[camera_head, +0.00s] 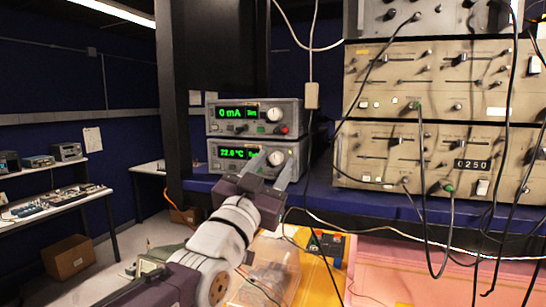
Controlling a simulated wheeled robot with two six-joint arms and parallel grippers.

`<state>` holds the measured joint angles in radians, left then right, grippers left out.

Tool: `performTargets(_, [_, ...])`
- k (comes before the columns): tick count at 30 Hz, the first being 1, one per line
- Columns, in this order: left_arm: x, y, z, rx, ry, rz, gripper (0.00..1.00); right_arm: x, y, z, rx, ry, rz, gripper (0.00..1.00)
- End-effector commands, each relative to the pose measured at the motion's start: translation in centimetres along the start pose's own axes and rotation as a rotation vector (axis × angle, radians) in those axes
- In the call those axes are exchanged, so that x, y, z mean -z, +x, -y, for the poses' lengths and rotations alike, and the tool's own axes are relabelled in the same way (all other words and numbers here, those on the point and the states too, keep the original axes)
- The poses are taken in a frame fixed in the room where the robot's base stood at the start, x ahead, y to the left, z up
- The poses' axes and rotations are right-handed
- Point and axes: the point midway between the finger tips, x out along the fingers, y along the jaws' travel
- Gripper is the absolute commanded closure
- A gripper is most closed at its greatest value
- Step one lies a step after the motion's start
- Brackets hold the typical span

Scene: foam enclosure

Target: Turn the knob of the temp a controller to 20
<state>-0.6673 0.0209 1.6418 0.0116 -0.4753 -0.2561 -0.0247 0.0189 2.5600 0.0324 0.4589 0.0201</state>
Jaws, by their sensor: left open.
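The temperature controller (218,163) is the lower of two stacked grey units, and its green display reads about 72.6 °C. Its round pale knob (276,158) is on the right part of the front panel. My left gripper (272,168) is open in front of that panel, with its two fingers pointing up toward the knob, one at each side of it in the picture. I cannot tell whether the fingers touch the knob. The gripper hides the lower right of the panel. My right gripper is not in view.
The upper unit (215,117) reads 0 mA. Beige instrument racks (393,75) with hanging cables stand to the right. A cable with a small beige block (312,95) hangs beside the controllers. A clear box (270,275) and a yellow surface (318,268) lie below.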

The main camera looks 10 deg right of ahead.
Motion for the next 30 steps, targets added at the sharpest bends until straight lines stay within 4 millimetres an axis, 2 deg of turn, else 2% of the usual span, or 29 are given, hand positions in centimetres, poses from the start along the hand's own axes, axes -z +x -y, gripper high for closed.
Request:
performTargets(4, [-0.11,-0.04,-0.01,0.000,0.000,0.001,0.55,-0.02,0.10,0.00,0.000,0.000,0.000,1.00])
performTargets(5, [-0.10,-0.04,0.00,0.000,0.000,0.001,0.58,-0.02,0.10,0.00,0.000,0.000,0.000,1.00])
performTargets(9, [-0.11,-0.05,0.01,0.000,0.000,0.001,0.97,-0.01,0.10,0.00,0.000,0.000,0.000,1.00])
performTargets(10, [-0.10,-0.05,0.02,0.001,0.000,0.001,1.00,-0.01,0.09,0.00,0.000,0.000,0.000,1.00])
performTargets(30, [0.02,-0.07,0.00,0.010,-0.024,-0.002,1.00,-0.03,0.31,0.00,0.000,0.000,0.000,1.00])
